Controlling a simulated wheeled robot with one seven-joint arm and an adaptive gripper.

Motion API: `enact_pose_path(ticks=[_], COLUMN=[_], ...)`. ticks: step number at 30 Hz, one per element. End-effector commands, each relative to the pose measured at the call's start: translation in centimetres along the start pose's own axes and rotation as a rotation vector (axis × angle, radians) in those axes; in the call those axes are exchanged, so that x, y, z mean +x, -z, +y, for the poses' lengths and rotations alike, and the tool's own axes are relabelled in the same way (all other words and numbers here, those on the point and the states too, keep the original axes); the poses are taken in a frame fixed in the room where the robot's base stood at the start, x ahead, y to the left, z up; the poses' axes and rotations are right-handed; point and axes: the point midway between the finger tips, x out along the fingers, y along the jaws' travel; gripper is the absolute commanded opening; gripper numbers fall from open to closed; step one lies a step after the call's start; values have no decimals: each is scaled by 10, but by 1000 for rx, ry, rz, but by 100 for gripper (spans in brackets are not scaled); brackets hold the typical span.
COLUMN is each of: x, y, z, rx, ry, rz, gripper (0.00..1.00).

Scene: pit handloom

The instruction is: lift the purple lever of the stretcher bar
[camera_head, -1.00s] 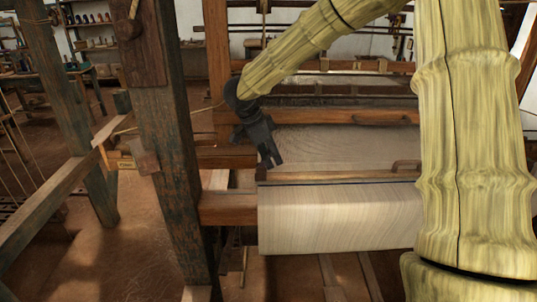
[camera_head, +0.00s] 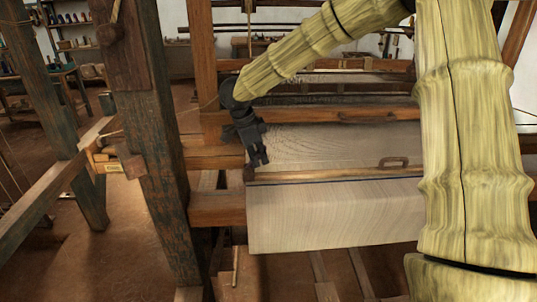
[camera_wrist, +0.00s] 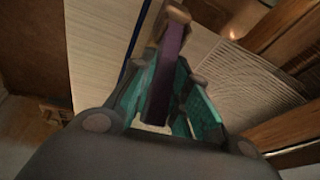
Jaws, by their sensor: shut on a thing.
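The purple lever (camera_wrist: 168,60) stands between the two teal-padded fingers of my gripper (camera_wrist: 163,90) in the wrist view. My gripper is shut on it. In the head view my gripper (camera_head: 257,160) points down at the left end of the stretcher bar (camera_head: 335,174). The bar is a thin wooden strip lying across the pale woven cloth (camera_head: 335,215), near its front fold. The lever cannot be made out in the head view, where the dark fingers cover that spot. A small arched wooden handle (camera_head: 393,162) shows farther right by the bar.
A thick dark loom post (camera_head: 160,150) stands left of my gripper. A wooden beam (camera_head: 330,116) crosses behind the cloth. The cloth front hangs over the open pit. A dark blue stripe (camera_wrist: 135,50) runs along the cloth beside the lever.

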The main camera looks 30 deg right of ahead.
Motion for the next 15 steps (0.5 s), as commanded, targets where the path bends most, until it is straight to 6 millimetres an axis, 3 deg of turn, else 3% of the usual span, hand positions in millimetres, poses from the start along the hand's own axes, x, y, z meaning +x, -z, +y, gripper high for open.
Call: enact_pose_path(ticks=[8,9,12,15], x=[-4,-4,-4,-4], y=[0,0,0,-2], z=[-3,-3,-2,-2], rx=[0,0,0,-2], ry=[6,7,6,5], rz=[-1,-1,-2,-2], gripper=[0,20,39,39])
